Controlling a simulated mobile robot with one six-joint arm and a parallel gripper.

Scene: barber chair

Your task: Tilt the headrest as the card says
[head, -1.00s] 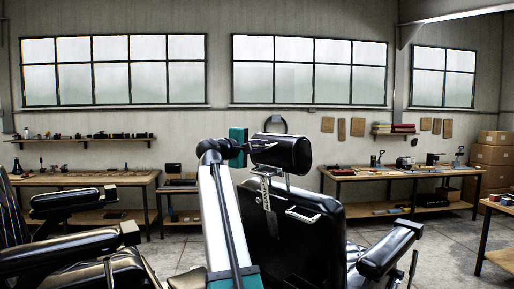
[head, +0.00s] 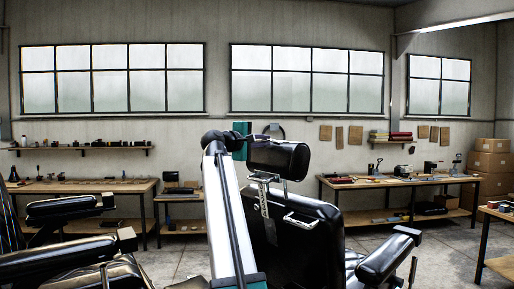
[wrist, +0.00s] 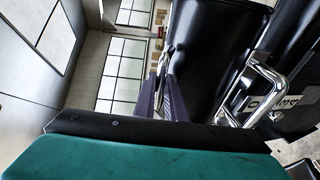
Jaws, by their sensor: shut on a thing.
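The headrest (head: 280,158) is a black padded cushion on chrome posts above the black chair back (head: 305,235). It also shows in the wrist view (wrist: 208,50). A narrow card (head: 264,203) hangs below it; its writing is too small to read in the head view. In the wrist view a white label (wrist: 285,103) shows only partial characters. My gripper's dark fingers (wrist: 166,95) are shut at the headrest's near edge, around a thin part of it. In the head view my arm and the cushion largely hide the grip.
A chrome handle (head: 300,220) sticks out from the chair back below the headrest. A padded armrest (head: 385,258) is at right, and another black chair (head: 65,255) stands at left. Workbenches (head: 400,182) line the far wall.

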